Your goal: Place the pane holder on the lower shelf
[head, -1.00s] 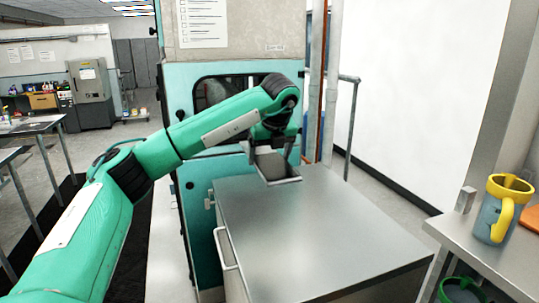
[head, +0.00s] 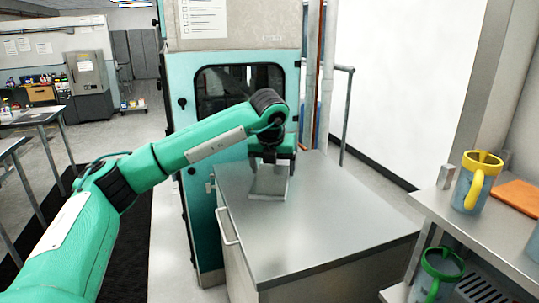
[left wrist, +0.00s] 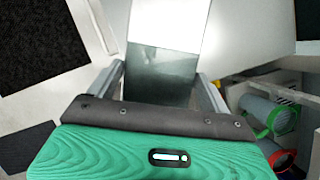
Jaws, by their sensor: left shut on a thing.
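My left gripper (head: 270,160) is shut on the pane holder (head: 268,183), a grey, flat-sided piece. It hangs below the jaws over the far end of a steel-topped cabinet; I cannot tell whether it touches the top. In the left wrist view the pane holder (left wrist: 160,72) sits between the two fingers, with a glossy grey-green face. The lower shelf (head: 396,293) is at the bottom right of the head view, under the upper shelf, and is partly cut off. The gripper is well to the left of it. My right gripper is not in view.
The steel cabinet top (head: 320,230) is otherwise clear. A yellow-handled mug (head: 476,182) and an orange board (head: 520,194) are on the upper shelf (head: 455,205). A green-handled mug (head: 437,275) stands on the lower shelf. A teal machine (head: 203,220) stands behind the cabinet.

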